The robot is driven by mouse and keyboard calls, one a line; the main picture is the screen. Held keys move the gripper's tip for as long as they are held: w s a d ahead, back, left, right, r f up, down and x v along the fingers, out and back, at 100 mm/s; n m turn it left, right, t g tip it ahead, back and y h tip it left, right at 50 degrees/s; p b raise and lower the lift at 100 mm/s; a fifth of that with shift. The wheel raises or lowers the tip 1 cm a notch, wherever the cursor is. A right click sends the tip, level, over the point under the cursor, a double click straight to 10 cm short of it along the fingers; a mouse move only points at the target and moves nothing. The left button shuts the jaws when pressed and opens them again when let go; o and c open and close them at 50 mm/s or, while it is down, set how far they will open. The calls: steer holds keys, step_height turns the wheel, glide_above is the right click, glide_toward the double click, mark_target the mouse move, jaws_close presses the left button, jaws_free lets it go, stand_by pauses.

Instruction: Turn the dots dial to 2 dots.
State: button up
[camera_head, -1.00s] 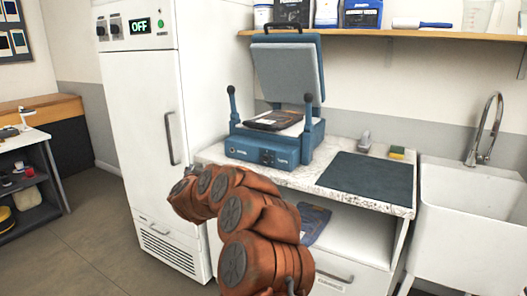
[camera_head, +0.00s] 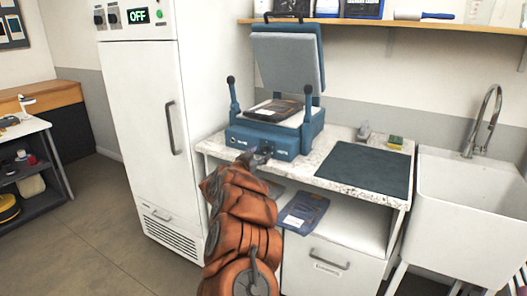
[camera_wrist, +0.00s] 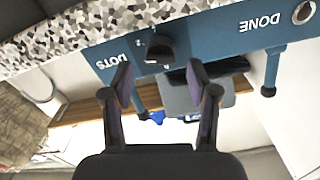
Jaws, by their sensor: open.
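The blue heat press (camera_head: 240,136) stands on the speckled counter with its lid raised. In the wrist view, which is upside down, its front panel (camera_wrist: 222,35) carries a dark dots dial (camera_wrist: 158,48) beside the word DOTS, with small pale marks around it. I cannot read which mark the dial points at. My gripper (camera_wrist: 158,72) is open, its two fingers spread to either side of the dial in the picture; contact is not visible. In the head view my gripper (camera_head: 254,158) is at the press front and covers the dial area.
A round button (camera_wrist: 303,12) is beside the word DONE on the same panel. A dark mat (camera_head: 365,169) lies on the counter to the right, near a sink (camera_head: 470,200). A tall white cabinet (camera_head: 150,130) reading OFF stands left. A blue packet (camera_head: 303,211) is below the counter.

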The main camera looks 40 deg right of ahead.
mark_target(263, 151)
steer(key=shift+x, duration=1.5)
